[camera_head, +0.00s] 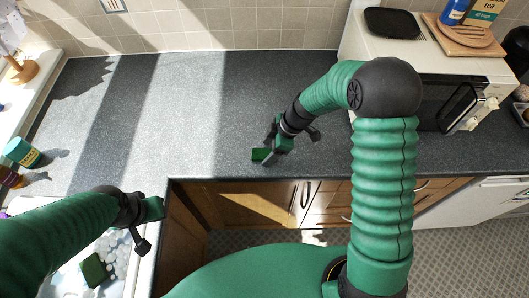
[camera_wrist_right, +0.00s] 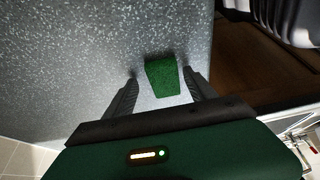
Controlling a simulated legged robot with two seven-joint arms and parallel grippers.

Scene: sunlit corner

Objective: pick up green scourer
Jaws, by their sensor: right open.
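The green scourer (camera_head: 261,154) lies on the dark speckled worktop near its front edge, just left of the cupboards' right part. In the right wrist view the scourer (camera_wrist_right: 163,77) lies between and slightly beyond the two dark fingers. My right gripper (camera_head: 271,146) is open and comes down over the worktop at the scourer, partly overlapping it in the head view. In the right wrist view the fingers (camera_wrist_right: 161,92) stand apart on either side of it, with no clear contact. My left gripper (camera_head: 150,222) is over the sink's edge at the left; its jaws are unclear.
A white microwave (camera_head: 410,75) stands on the right, with a black tray and a wooden board on top. The sink (camera_head: 110,262) at lower left holds suds and another green block (camera_head: 94,270). A teal-lidded jar (camera_head: 22,152) stands at far left. The worktop's middle is clear.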

